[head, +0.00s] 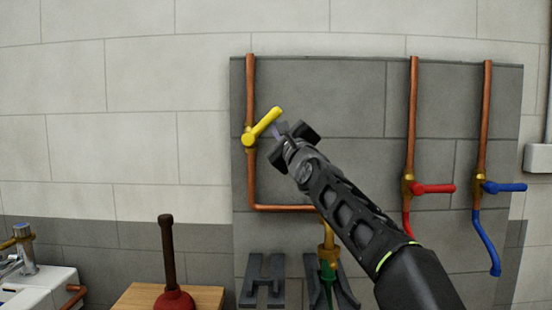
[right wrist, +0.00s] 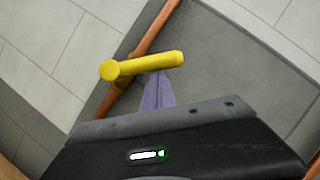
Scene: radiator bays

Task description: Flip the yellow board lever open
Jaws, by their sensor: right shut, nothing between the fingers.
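The yellow lever (head: 263,126) sits on a brass valve on the left copper pipe of the grey board (head: 320,95). It is tilted, its free end pointing up and to the right. My right gripper (head: 277,130) is shut and empty, its fingertips right beside the lever's lower right side. In the right wrist view the purple-grey fingers (right wrist: 158,92) reach to the underside of the yellow lever (right wrist: 145,65); I cannot tell whether they touch it. My left gripper is not in view.
A red lever (head: 434,188) and a blue lever (head: 505,187) sit on pipes at the board's right. A plunger (head: 174,300) stands on a wooden surface (head: 130,297) at lower left, next to a white sink (head: 45,290). The wall left of the board is clear.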

